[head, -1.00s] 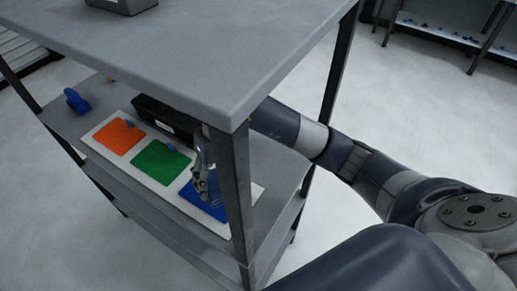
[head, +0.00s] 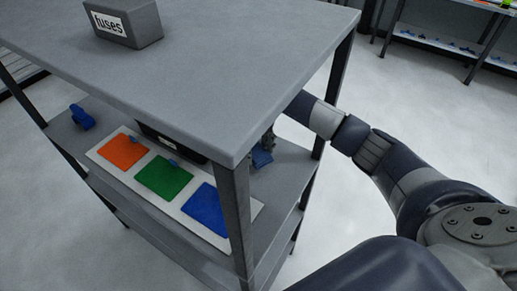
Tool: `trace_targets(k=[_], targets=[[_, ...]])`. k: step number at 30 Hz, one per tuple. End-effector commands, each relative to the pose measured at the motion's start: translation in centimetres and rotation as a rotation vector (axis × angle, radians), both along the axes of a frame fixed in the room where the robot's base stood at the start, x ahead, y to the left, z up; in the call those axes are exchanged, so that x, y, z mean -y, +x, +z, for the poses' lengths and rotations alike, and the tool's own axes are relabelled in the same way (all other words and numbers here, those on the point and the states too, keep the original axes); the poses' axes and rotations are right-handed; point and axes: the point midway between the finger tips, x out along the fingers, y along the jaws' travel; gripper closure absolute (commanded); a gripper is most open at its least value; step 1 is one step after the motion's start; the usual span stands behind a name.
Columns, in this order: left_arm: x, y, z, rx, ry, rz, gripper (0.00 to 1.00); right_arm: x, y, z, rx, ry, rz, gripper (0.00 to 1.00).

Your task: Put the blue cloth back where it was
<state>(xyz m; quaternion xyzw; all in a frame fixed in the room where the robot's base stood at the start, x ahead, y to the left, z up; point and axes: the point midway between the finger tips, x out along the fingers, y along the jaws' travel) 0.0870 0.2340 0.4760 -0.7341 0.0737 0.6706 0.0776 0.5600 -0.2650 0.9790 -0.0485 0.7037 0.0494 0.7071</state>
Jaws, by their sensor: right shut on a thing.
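My right gripper (head: 268,143) is under the tabletop, behind the near corner post, and is mostly hidden. It is shut on a small dark blue thing (head: 261,157), which looks like the blue cloth, though its shape is hard to tell. This is to the right of and behind a pale board (head: 233,227) on the middle shelf. The board carries orange (head: 121,151), green (head: 163,179) and blue (head: 207,209) squares. Small blue pieces show at the upper edges of the orange and green squares; none shows on the blue one. My left gripper is not in view.
A black box (head: 170,143) stands behind the board, partly under the tabletop (head: 230,70). Another blue object (head: 82,117) lies at the shelf's left. A grey fuses box (head: 125,22) stands on top. The near corner post (head: 237,215) is close to the board.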

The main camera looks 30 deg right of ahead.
Motion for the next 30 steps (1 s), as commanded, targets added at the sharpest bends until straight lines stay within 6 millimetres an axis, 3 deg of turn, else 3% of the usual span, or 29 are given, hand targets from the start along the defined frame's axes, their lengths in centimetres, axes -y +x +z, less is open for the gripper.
trace_targets(k=[7, 13, 23, 24, 26, 30], targets=[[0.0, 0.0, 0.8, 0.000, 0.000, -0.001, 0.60, 0.9, 0.7, -0.5, -0.002, 0.002, 0.001, 0.66], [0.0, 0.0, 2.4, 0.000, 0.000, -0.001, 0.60, 0.8, 0.6, -2.9, -0.004, 0.002, 0.000, 0.66], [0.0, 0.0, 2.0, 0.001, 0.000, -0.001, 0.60, 0.9, 0.7, -3.8, 0.000, 0.000, 0.000, 0.66], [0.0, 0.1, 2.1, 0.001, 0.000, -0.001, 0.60, 0.9, 0.7, -3.8, 0.000, 0.001, 0.000, 0.40], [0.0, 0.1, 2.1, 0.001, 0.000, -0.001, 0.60, 0.9, 0.7, -3.8, 0.000, 0.001, 0.000, 0.26], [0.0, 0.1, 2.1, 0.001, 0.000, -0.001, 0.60, 0.9, 0.7, -3.7, 0.000, 0.001, 0.000, 0.26]])
